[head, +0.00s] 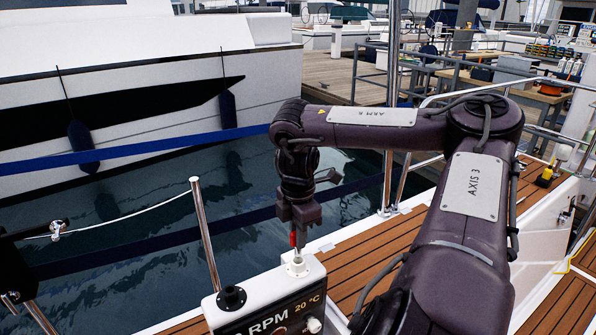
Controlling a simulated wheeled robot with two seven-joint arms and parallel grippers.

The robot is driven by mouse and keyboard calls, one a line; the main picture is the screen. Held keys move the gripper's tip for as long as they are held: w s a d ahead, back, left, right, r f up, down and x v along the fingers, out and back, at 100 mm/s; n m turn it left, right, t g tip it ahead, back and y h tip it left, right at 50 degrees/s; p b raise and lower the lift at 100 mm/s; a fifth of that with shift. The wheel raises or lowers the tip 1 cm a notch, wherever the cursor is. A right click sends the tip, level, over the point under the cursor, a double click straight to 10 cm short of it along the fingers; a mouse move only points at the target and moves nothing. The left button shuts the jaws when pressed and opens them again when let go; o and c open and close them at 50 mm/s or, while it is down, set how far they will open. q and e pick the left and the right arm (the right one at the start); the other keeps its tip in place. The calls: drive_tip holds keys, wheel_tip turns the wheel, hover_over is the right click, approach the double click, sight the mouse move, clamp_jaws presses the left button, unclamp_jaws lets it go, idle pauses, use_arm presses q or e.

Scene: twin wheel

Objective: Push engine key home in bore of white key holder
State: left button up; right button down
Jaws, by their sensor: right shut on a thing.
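My right gripper (294,226) points down above the console and is shut on the engine key (293,239), whose red part shows just below the fingers. The white key holder (297,268) stands upright on the white top of the engine console, directly under the key. The key's lower end meets the top of the holder in this view. How deep it sits in the bore is too small to tell. My left gripper is not in view.
A black round fitting (231,298) stands on the console (262,290) left of the holder. A steel post (205,232) with a lifeline rises behind it. Water and a white boat (150,100) lie beyond. Teak deck (350,262) runs behind my right arm.

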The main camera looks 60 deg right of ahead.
drive_tip(key=shift+p, duration=0.3)
idle(0.5)
drive_tip(key=shift+f+b, duration=1.05)
drive_tip(key=shift+f, duration=0.85)
drive_tip(key=c, duration=1.3)
unclamp_jaws()
drive_tip(key=shift+c, duration=0.2)
drive_tip(key=shift+r, duration=0.1)
wheel_tip(320, 180, up, 8)
drive_tip(key=shift+f+p, duration=0.15)
drive_tip(key=shift+p, duration=0.2)
